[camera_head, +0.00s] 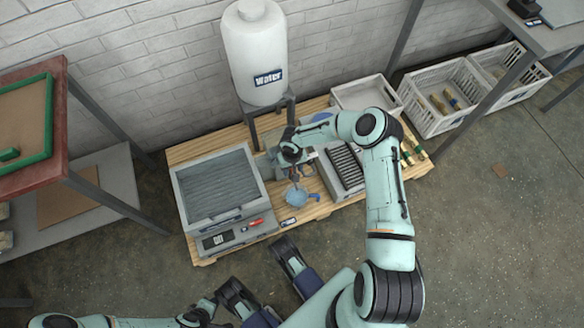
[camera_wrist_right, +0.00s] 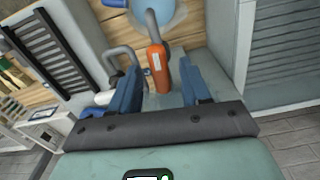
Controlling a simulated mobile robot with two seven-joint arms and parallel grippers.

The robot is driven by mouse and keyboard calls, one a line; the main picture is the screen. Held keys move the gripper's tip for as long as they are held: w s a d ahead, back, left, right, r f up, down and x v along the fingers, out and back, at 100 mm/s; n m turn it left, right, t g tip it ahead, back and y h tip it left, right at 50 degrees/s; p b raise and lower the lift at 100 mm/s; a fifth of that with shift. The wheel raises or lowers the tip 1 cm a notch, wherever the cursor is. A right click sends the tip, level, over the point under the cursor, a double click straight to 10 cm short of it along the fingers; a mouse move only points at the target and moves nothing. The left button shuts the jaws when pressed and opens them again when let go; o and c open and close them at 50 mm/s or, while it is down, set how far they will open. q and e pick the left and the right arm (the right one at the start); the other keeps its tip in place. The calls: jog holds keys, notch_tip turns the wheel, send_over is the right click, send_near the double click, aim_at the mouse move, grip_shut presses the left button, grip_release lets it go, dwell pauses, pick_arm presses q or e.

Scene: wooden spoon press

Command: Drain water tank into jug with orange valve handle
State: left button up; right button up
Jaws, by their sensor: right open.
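The white water tank (camera_head: 262,58) stands on a dark stand at the back, with a "Water" label. The pale blue jug (camera_head: 296,196) sits on the wooden platform, its darker blue handle to the right. My right gripper (camera_head: 288,158) is at the tank's foot, behind the jug. In the right wrist view, it (camera_wrist_right: 160,88) is open, with the orange valve handle (camera_wrist_right: 158,68) between its blue fingers, apparently untouched. A grey pipe (camera_wrist_right: 152,24) runs to that handle, and part of the jug (camera_wrist_right: 172,12) shows beyond.
A grey press-like machine (camera_head: 215,185) is left of the jug; a slatted grey unit (camera_head: 345,168) is to its right. Their platform (camera_head: 190,152) is wooden. White crates (camera_head: 425,110) stand at the back right. A red-edged table (camera_head: 62,130) is at the left.

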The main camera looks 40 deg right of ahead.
grip_shut()
jog(key=m, duration=0.3)
jog(key=shift+w+r, duration=0.1)
jog(key=m, duration=1.3)
jog(key=shift+m, duration=0.4)
dwell(0.6)
